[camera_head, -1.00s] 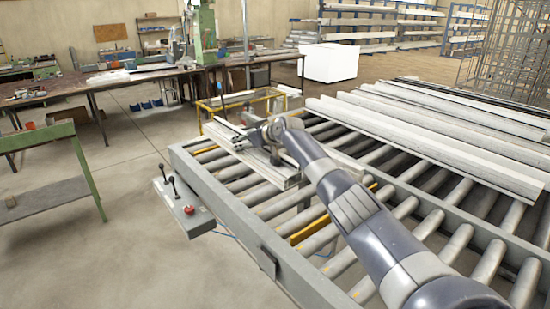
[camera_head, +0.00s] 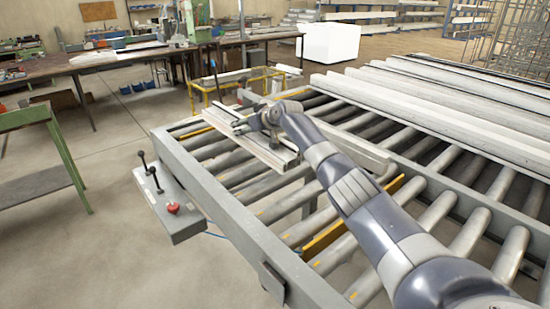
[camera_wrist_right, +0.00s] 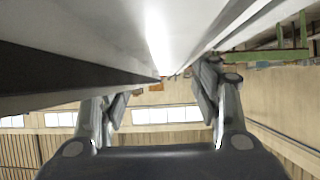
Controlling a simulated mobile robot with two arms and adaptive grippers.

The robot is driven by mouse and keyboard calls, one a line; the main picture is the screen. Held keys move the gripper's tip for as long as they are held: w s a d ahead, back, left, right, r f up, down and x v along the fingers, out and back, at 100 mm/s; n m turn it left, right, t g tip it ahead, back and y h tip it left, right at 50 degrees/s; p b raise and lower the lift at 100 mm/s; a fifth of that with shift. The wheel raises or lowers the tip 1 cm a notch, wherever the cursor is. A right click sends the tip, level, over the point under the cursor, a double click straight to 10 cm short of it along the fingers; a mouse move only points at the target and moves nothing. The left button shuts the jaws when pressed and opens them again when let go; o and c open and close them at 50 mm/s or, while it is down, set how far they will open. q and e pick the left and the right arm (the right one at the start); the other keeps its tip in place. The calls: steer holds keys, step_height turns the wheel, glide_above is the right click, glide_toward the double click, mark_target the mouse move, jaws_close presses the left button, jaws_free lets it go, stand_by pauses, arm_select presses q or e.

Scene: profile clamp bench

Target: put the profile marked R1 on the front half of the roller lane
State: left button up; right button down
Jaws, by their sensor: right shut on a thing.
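My right gripper (camera_head: 264,118) is shut on a long light metal profile (camera_head: 272,154), over the left end of the roller lane (camera_head: 243,212). In the right wrist view the profile (camera_wrist_right: 165,30) fills the top of the picture, and the two fingers of the right gripper (camera_wrist_right: 160,88) reach up to it from both sides. The arm hides part of the profile and of the lane. No R1 mark is readable. I cannot tell whether the profile touches the rollers. My left gripper is not in view.
Several long pale profiles (camera_head: 440,115) lie at the back right. A control box with levers and a red button (camera_head: 173,208) is fixed to the lane's left side. A yellow frame (camera_head: 237,86) stands behind the lane. Rollers left of my arm are bare.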

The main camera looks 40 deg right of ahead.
mark_target(266, 160)
steer(key=s+p, duration=0.1)
steer(key=s+r, duration=0.1)
steer(key=s, duration=0.1)
steer(key=shift+s+a+p, duration=0.2)
steer(key=shift+s+p, duration=0.1)
steer(key=shift+p, duration=0.05)
steer(key=shift+s+f, duration=0.2)
steer(key=shift+s, duration=0.15)
steer(key=s+p, duration=0.1)
steer(key=s, duration=0.2)
steer(key=s+p, duration=0.2)
steer(key=s, duration=0.2)
steer(key=s+a+f+p, duration=0.1)
steer(key=s+p, duration=0.1)
steer(key=s, duration=0.2)
steer(key=shift+s+a, duration=0.1)
steer(key=shift+s, duration=0.15)
steer(key=shift+f+p, duration=1.1)
steer(key=shift+f, duration=0.75)
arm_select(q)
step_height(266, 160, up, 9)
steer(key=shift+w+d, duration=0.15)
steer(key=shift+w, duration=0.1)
arm_select(e)
steer(key=c, duration=0.5)
jaws_free()
steer(key=shift+s+f, duration=0.1)
steer(key=shift+s, duration=0.05)
